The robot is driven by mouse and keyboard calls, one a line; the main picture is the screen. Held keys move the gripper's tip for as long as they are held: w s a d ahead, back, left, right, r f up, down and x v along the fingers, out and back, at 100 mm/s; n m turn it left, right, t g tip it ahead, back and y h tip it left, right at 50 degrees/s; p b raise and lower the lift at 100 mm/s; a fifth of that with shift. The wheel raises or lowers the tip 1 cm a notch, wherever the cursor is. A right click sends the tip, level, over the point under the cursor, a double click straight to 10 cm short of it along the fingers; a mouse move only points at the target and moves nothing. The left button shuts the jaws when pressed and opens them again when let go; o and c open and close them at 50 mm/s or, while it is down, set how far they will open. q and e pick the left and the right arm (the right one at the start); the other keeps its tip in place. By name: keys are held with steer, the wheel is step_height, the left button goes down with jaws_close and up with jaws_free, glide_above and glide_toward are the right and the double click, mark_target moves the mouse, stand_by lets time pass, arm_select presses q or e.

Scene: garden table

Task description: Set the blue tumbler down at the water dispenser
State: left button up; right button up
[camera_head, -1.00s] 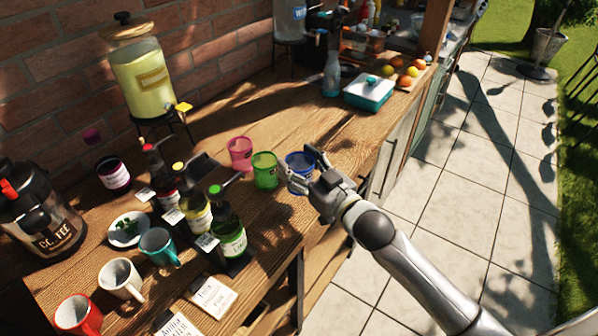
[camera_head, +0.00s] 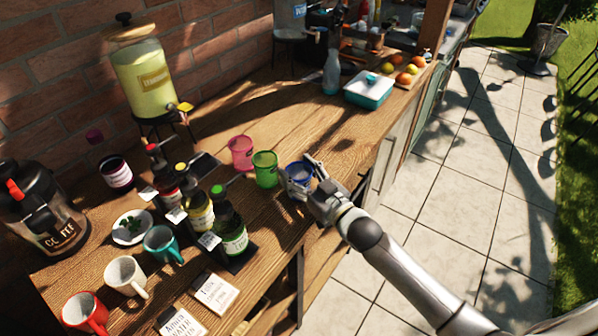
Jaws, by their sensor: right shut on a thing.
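The blue tumbler (camera_head: 298,170) stands upright at the right end of the row of tumblers, near the table's front edge, partly hidden by my fingers. My right gripper (camera_head: 301,184) is around it and shut on it. I cannot tell whether its base touches the wood. The water dispenser (camera_head: 290,14) stands on a dark stand at the far back, cut by the top edge of the view. My left gripper is not in view.
A green tumbler (camera_head: 265,170) and a pink tumbler (camera_head: 241,152) stand just left of the blue one. A lemonade dispenser (camera_head: 146,82) is by the wall. A glass bottle (camera_head: 332,72) and a teal dish (camera_head: 369,92) stand farther back. The wood between is mostly clear.

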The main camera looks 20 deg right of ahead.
steer(key=shift+f, duration=0.2)
steer(key=o, duration=1.1)
